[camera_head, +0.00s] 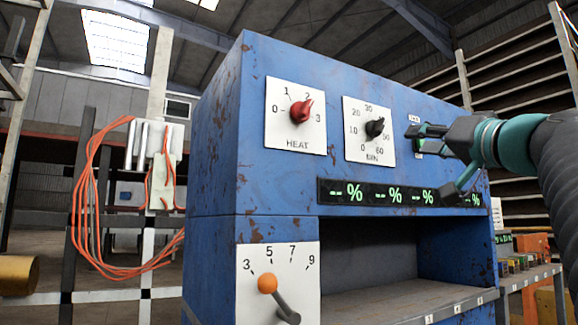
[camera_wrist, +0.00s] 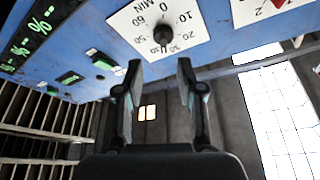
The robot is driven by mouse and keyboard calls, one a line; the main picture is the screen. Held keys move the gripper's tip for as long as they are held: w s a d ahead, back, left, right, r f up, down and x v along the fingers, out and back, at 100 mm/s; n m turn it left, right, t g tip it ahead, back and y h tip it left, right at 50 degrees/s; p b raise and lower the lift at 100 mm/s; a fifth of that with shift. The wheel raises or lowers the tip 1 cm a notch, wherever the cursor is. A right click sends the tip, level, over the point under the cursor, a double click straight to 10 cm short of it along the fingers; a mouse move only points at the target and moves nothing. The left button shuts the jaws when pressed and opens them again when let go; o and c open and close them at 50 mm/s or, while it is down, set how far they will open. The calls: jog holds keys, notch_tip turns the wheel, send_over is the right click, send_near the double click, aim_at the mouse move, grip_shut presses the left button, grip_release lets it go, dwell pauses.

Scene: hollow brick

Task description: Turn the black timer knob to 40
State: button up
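The black timer knob (camera_head: 374,128) sits on a white dial plate (camera_head: 351,146) marked 0 to 60 MIN, on the blue panel. In the head view its pointer seems turned to the upper right, near where 40 belongs; the exact reading is unclear. My gripper (camera_head: 432,158) is right of the dial, in front of the panel. In the wrist view the knob (camera_wrist: 163,33) shows upside down, beyond the fingertips and roughly in line with the gap between them. My gripper (camera_wrist: 157,72) is open and empty, apart from the knob.
A red HEAT knob (camera_head: 301,110) is left of the timer. A green percent display (camera_head: 330,192) runs below. An orange-tipped lever (camera_head: 277,297) is at lower left. A small control (camera_head: 415,120) is partly hidden behind my gripper. An open recess (camera_head: 370,250) lies below.

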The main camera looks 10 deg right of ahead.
aim_at(383, 128)
jog(key=shift+t, duration=0.3)
jog(key=p+x, duration=0.1)
jog(key=x, duration=0.3)
jog(key=r+p+x, duration=0.1)
jog(key=p+x, duration=0.1)
jog(key=x, duration=0.3)
jog(key=p+x, duration=0.2)
jog(key=x, duration=0.2)
jog(key=shift+d+r, duration=0.35)
jog(key=shift+d, duration=0.05)
grip_shut()
